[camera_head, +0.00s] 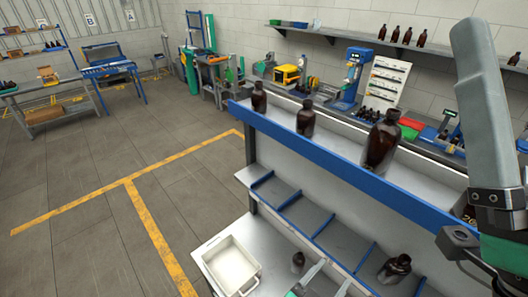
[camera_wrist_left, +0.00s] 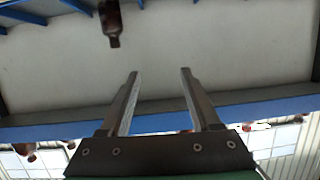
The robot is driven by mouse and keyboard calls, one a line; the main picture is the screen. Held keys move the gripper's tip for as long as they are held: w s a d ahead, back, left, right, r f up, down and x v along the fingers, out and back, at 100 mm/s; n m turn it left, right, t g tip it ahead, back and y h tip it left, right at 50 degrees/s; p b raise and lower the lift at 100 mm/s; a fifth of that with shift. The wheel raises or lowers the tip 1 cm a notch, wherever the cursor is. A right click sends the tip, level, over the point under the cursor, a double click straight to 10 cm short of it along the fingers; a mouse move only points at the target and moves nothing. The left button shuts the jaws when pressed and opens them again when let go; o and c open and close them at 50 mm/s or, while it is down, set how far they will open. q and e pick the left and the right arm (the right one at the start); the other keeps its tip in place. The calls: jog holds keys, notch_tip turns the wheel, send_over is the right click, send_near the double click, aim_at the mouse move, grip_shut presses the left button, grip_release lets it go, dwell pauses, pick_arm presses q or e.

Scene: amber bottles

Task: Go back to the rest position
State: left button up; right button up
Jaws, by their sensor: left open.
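My left gripper (camera_head: 327,281) shows at the bottom edge of the head view, its two grey fingers apart. In the left wrist view its fingers (camera_wrist_left: 158,74) are open with nothing between them. A brown bottle (camera_wrist_left: 111,22) shows beyond them at the top left, apart from the fingers.
Amber bottles (camera_head: 259,97), (camera_head: 306,118) and (camera_head: 382,143) stand on the blue-edged upper shelf (camera_head: 340,165). A white bin (camera_head: 230,262) sits at the lower left of the rack. Dividers (camera_head: 290,200) split the middle tier. Open floor (camera_head: 80,190) lies left.

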pick_arm(q)
jog(key=w+a+r+n+t+y, duration=0.15)
jog(key=w+a+r+t, duration=0.3)
jog(key=a+r, duration=0.7)
jog(key=w+a+r+n+t+y, duration=0.1)
jog(key=w+a+r+n+t, duration=0.15)
jog(key=a+r+t, duration=0.8)
jog(key=s+a+r+n+t+y, duration=0.1)
jog(key=s+a+r+y, duration=0.1)
jog(key=r, duration=0.5)
jog(key=s+a+r+n+y, duration=0.2)
jog(key=s+a+r, duration=0.3)
jog(key=r, duration=0.3)
jog(key=s+a+r+n+t+y, duration=0.1)
jog(key=s+a+r+n+y, duration=0.1)
jog(key=s+a+r, duration=0.2)
notch_tip(320, 180, up, 4)
jog(key=shift+s+f+t, duration=0.15)
jog(key=shift+s+t, duration=0.15)
jog(key=shift+s, duration=0.5)
